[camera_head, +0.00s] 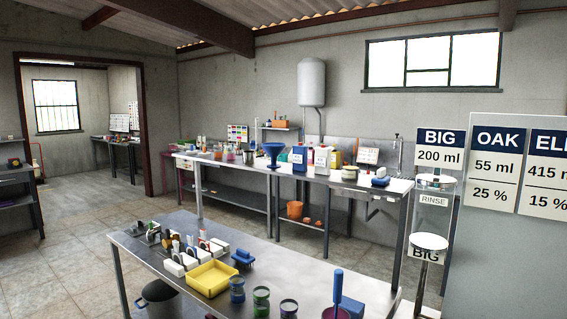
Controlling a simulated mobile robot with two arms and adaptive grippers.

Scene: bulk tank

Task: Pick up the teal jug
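On the back bench stand a dark blue container (298,160) with a white label and a white container (322,161) with a red top. A blue funnel-shaped thing (273,151) is left of them, and a yellow container (336,160) is partly hidden behind the white one. Whether any of these is the jug is too small to tell. Neither of my grippers is in view.
A steel table (190,234) in front holds a yellow tray (209,279), a blue jar (237,290), other small jars and an upright blue-handled thing (338,285). A sign panel (480,260) blocks the right. Open floor (75,240) lies left.

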